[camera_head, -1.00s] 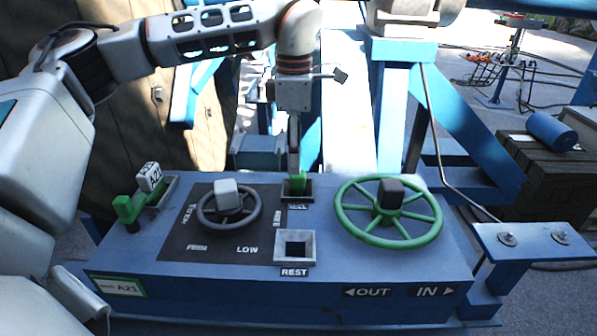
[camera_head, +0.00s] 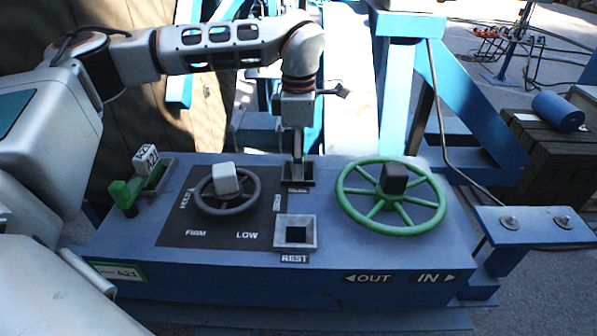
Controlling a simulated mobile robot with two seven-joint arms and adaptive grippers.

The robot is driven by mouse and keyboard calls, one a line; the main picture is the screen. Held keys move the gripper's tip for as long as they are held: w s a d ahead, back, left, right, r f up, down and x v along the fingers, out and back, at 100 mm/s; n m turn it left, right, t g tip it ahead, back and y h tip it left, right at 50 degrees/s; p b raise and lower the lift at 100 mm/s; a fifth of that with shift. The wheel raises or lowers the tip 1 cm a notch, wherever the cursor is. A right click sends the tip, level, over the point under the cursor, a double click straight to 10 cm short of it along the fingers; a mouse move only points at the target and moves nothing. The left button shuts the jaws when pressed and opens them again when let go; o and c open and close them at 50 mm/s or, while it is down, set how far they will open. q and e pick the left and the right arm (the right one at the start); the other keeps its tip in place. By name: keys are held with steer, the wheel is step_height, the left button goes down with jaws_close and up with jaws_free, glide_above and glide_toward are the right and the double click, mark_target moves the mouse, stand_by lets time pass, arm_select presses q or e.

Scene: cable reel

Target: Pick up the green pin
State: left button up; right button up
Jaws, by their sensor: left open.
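My left gripper (camera_head: 298,165) points straight down at the rear square socket (camera_head: 312,183) of the blue console (camera_head: 330,262). It is open, seen edge-on, with its tips at the socket's mouth. The green pin that showed in this socket earlier is now hidden behind the fingers, so I cannot tell whether they touch it. My right gripper is not in view.
A grey handwheel (camera_head: 228,208) with a pale knob is left of the socket. A green handwheel (camera_head: 390,231) with a dark knob is to the right. A front socket (camera_head: 295,232) marked REST looks empty. Blue frame beams (camera_head: 460,110) rise behind.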

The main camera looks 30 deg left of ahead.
arm_select(q)
jaws_close()
steer(key=shift+w+r, duration=0.1)
step_height(320, 180, up, 31)
stand_by(2.5)
